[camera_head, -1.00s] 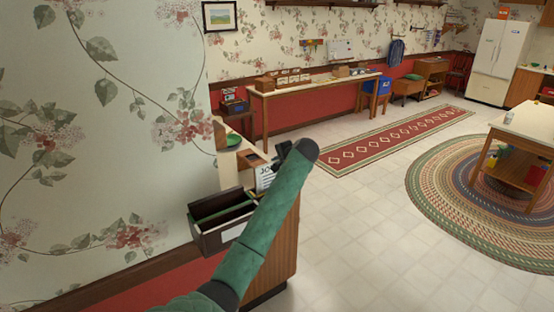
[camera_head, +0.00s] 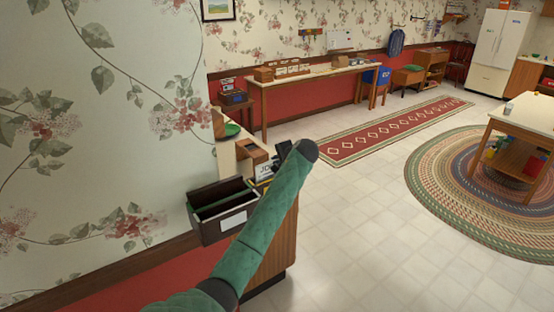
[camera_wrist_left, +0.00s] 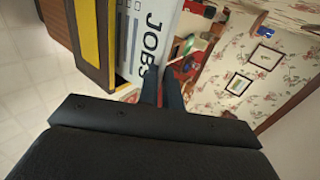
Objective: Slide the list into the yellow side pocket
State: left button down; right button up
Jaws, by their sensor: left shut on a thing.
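The list, a white sheet headed JOBS (camera_wrist_left: 145,40), is held at its edge by my left gripper (camera_wrist_left: 162,88), shut on it, in the left wrist view. It also shows in the head view (camera_head: 264,172), partly hidden by my green arm. In the wrist view the list stands close beside a brown wall, with the yellow pocket (camera_wrist_left: 88,32) on the left. How far the list is inside the pocket cannot be told. My right gripper is out of view.
The box is at the end of a narrow wooden counter with a green dish (camera_head: 232,130), against the floral wall. A long table (camera_head: 330,82) and red runner (camera_head: 385,132) lie beyond.

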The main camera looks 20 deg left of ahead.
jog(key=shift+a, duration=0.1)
pick_arm(q)
jog(key=c, duration=1.5)
grip_release()
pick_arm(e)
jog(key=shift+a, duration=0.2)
